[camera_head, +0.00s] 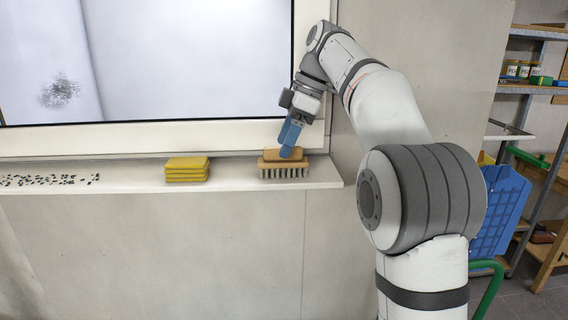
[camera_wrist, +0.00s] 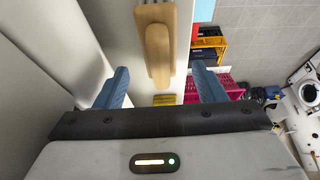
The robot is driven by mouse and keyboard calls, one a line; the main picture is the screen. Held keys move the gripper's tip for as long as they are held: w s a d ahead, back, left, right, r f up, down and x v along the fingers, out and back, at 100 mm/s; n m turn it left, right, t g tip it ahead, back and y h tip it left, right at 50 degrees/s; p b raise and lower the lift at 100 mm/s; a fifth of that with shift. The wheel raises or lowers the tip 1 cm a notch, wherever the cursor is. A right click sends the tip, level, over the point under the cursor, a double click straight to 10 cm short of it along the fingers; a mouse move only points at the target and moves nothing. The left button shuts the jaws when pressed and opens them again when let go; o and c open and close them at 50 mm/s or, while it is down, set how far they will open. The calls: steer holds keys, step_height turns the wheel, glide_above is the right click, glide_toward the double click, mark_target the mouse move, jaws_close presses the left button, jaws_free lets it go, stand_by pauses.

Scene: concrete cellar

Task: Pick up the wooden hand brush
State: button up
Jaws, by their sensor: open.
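The wooden hand brush (camera_head: 270,164) stands bristles down near the right end of the white window sill. Its raised wooden grip is uppermost. My gripper (camera_head: 289,146) reaches down from above, and its blue fingers overlap part of the brush top. In the wrist view the brush's long wooden grip (camera_wrist: 157,48) runs between the two open blue fingers of my gripper (camera_wrist: 160,68). Gaps show on both sides of the grip, so neither finger touches it there. The bristles are hidden in the wrist view.
A stack of yellow sponges (camera_head: 187,169) lies left of the brush on the sill (camera_head: 232,176), with dark crumbs further left. The window frame (camera_head: 150,138) rises close behind. A shelf unit (camera_head: 523,88) and a blue crate (camera_head: 498,205) stand at the right.

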mark_target(280, 160)
steer(key=shift+d+p+x, duration=0.1)
steer(key=shift+p+x, duration=0.1)
steer(key=shift+x, duration=1.15)
steer(key=shift+d+p+x, duration=0.15)
steer(key=shift+x, duration=1.15)
steer(key=c, duration=1.1)
steer(key=shift+s, duration=0.1)
steer(key=shift+s+r+b, duration=0.1)
steer(key=shift+r+b, duration=0.15)
steer(key=shift+b, duration=0.25)
step_height(280, 160, up, 7)
steer(key=shift+f, duration=0.2)
steer(key=s+b, duration=0.7)
steer(key=s, duration=1.2)
steer(key=shift+s+b, duration=0.3)
steer(key=shift+s, duration=0.1)
steer(key=shift+d+f, duration=0.1)
